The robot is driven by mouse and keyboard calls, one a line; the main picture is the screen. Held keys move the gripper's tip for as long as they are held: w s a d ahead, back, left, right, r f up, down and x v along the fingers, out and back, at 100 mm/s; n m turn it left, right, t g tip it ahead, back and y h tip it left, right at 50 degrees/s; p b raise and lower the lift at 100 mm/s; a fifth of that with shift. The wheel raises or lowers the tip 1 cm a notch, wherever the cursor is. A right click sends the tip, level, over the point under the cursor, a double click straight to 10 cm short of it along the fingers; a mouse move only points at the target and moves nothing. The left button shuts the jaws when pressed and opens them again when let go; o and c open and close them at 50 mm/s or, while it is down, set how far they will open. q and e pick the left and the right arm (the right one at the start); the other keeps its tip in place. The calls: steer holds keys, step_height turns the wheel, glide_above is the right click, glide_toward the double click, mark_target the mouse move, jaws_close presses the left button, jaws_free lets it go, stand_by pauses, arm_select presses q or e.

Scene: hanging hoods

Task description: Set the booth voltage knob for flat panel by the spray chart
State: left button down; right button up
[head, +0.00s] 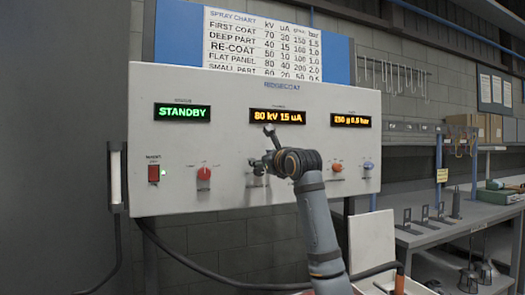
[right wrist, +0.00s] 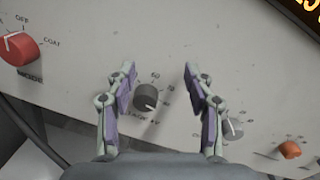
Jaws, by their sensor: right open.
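The dark grey voltage knob (right wrist: 147,97) is on the white panel (head: 225,95), between my right gripper's fingers in the right wrist view. My right gripper (right wrist: 160,75) is open, a finger on each side of the knob; I cannot tell if either touches it. In the head view, my right gripper (head: 264,148) is in front of the panel and largely hides the knob. The amber display (head: 278,116) reads 80 kV 15 uA. The spray chart (head: 262,42) above has a flat panel row that appears to read 80, 40, 200, 2.0. My left gripper is out of view.
A red mode knob (right wrist: 18,48) is left of the voltage knob. A grey knob (right wrist: 233,129) and an orange knob (right wrist: 290,150) are to its right. The green display (head: 182,112) reads STANDBY. A red switch (head: 153,173) is at the panel's left. A workbench (head: 440,233) stands right.

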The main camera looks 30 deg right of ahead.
step_height(320, 180, up, 5)
steer(key=shift+r, duration=0.1)
stand_by(0.6)
